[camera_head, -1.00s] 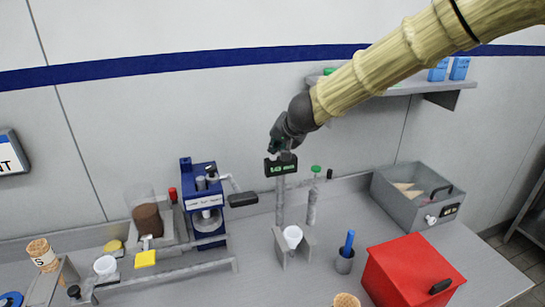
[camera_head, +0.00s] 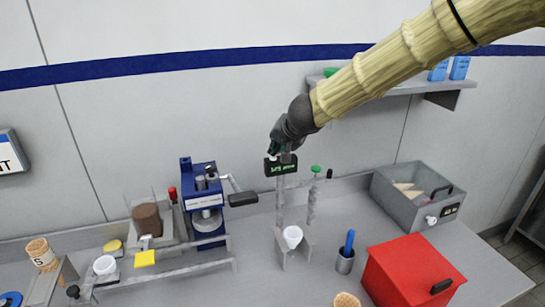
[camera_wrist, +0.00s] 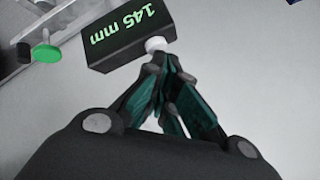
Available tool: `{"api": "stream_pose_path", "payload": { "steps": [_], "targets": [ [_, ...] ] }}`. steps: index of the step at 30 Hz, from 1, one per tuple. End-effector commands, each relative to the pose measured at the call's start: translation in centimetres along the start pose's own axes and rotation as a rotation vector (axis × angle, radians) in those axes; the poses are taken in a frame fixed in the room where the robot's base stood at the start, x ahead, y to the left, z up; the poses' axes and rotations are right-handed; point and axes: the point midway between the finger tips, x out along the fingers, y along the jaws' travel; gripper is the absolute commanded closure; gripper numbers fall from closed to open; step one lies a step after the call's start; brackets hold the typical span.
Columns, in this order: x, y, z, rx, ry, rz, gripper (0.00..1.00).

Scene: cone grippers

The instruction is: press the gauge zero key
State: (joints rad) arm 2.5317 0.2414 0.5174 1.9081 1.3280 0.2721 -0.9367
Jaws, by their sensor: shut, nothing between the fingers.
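The gauge (camera_head: 281,166) is a dark box with green digits on top of a grey post in the middle of the counter. In the wrist view the gauge (camera_wrist: 125,37) reads "145 mm". A small round white key (camera_wrist: 155,44) sits on its edge. My gripper (camera_head: 286,152) is shut and empty, right above the gauge in the head view. In the wrist view its fingertips (camera_wrist: 158,62) meet at the white key, seemingly touching it or very close; I cannot tell whether the key is pressed in.
A green knob (camera_head: 316,168) stands on a post just right of the gauge, and shows in the wrist view (camera_wrist: 46,53). A blue press (camera_head: 203,200) with a handle is to the left. A red box (camera_head: 410,272) stands front right. A shelf (camera_head: 405,86) hangs behind my arm.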

Motion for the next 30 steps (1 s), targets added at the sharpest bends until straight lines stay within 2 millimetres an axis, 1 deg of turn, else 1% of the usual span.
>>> {"api": "stream_pose_path", "payload": {
  "steps": [16,30],
  "targets": [
    [0.1,0.1,0.1,-0.001,-0.001,0.001,1.0],
    [-1.0,-0.7,-0.7,0.0,0.0,0.001,1.0]
  ]
}}
